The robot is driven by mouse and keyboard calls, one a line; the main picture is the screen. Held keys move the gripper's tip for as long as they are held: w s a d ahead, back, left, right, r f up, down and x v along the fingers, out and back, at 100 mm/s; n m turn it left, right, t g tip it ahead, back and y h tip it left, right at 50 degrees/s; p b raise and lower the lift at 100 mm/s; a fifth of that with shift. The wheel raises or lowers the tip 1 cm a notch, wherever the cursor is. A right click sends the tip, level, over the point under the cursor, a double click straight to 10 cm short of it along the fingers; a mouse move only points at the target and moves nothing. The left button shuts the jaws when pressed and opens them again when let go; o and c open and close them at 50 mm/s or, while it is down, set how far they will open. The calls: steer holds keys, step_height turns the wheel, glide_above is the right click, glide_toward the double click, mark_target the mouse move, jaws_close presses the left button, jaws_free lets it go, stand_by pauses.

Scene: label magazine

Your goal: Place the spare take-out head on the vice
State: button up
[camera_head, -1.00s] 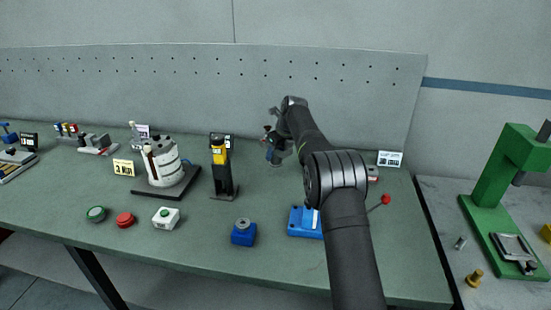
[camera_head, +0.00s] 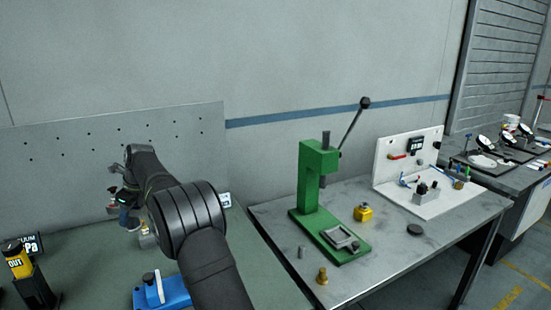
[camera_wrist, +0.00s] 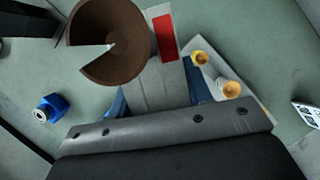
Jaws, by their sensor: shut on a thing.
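My gripper (camera_head: 122,207) is low over the back of the green bench in the head view. In the wrist view its blue fingers (camera_wrist: 157,95) are shut on a grey body that carries a large brown suction cup (camera_wrist: 122,27) with a wedge-shaped gap and a red mark (camera_wrist: 165,38). Below lies a pale plate with two yellow cups (camera_wrist: 231,89); I cannot tell whether it is the spare take-out head. A blue fixture (camera_head: 176,294) with a black knob, perhaps the vice, stands at the front, partly hidden by my arm.
A blue block (camera_wrist: 50,108) stands apart on the bench. A black stand with a yellow top (camera_head: 18,263) is at left. At right, a grey table (camera_head: 388,260) holds a green press (camera_head: 312,180), a yellow block (camera_head: 363,213) and a white panel station (camera_head: 400,160).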

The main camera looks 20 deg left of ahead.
steer(key=w+d+f+n+g+h, duration=0.1)
steer(key=w+d+f+n, duration=0.15)
steer(key=w+d, duration=0.6)
steer(key=w+d+f+n+g, duration=0.1)
steer(key=w+d+f+n, duration=0.15)
steer(key=d, duration=1.05)
steer(key=w+d+f+n+g+h, duration=0.1)
steer(key=w+d+n, duration=0.2)
steer(key=w+d, duration=0.55)
steer(key=s+d+f+n, duration=0.2)
steer(key=s+d, duration=0.1)
steer(key=d, duration=0.9)
steer(key=s+d+f+n+h, duration=0.1)
steer(key=s+d+f+n, duration=0.2)
steer(key=d, duration=0.8)
steer(key=s+d+f+n+h, duration=0.1)
steer(key=s+d+f+n, duration=0.1)
steer(key=d, duration=1)
steer(key=shift+s+d+f+n+g, duration=0.3)
steer(key=shift+s+d+f+n, duration=0.1)
steer(key=shift+f+n, duration=0.15)
steer(key=shift+s+d+f, duration=0.1)
steer(key=shift+s+f, duration=0.1)
steer(key=shift+f, duration=0.1)
